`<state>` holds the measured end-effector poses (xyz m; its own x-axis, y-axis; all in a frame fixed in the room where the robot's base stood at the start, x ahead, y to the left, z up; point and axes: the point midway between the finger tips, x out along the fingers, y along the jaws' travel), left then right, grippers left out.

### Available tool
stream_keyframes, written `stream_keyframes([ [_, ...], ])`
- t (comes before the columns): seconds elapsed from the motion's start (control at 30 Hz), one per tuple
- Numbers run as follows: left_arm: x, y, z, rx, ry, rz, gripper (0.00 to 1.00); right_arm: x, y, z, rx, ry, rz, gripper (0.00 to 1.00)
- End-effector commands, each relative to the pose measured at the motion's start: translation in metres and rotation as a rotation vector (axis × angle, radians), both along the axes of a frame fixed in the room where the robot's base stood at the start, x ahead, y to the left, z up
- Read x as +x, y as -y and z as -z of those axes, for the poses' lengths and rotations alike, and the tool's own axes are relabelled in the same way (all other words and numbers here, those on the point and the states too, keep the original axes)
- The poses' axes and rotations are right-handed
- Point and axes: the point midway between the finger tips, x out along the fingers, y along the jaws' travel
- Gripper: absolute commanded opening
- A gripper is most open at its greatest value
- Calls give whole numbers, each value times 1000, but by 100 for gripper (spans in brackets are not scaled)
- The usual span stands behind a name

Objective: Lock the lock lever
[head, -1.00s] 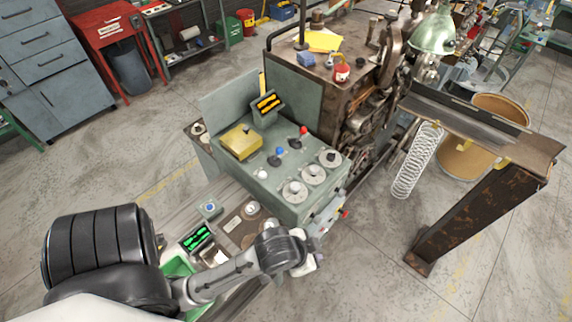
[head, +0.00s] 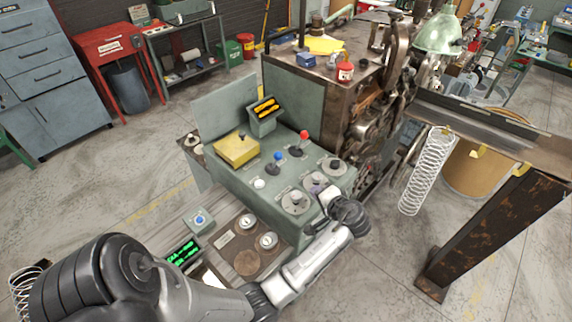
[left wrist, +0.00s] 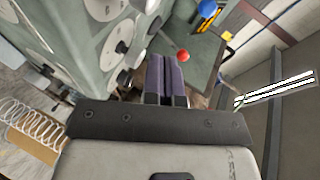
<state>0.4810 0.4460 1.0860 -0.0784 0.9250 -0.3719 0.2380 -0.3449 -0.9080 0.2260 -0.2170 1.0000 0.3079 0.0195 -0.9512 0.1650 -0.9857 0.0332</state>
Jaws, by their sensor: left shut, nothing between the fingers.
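The green-grey control console (head: 225,172) stands in the middle of the head view. On its top are a lever with a red knob (head: 304,134) and a lever with a blue knob (head: 279,156). I cannot tell which control is the lock lever. My left gripper (head: 318,184) is over the console's near right part, among the dials, with its fingers shut and empty. In the left wrist view its dark purple fingers (left wrist: 166,78) are together, and the red knob (left wrist: 183,56) shows just beyond them. Contact with the console cannot be told. My right gripper is not in view.
Round dials (head: 295,201) lie beside the gripper. A yellow box (head: 236,149) sits on the console. A rusty machine (head: 320,85) stands behind. A spring (head: 428,172) hangs by a rusty stand (head: 478,230) at right. The floor between is clear.

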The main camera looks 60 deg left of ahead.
Motion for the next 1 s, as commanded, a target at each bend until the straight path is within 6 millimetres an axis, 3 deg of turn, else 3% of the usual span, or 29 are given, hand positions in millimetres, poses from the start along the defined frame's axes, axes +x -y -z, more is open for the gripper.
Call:
stream_keyframes([
  [0.3,-13,-7,-21,199,-192,-51,0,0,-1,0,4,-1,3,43],
  [0.8,-13,-7,-21,187,-230,-37,0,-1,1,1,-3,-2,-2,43],
  [1.0,-16,-22,-19,189,-230,-38,0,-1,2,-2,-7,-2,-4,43],
])
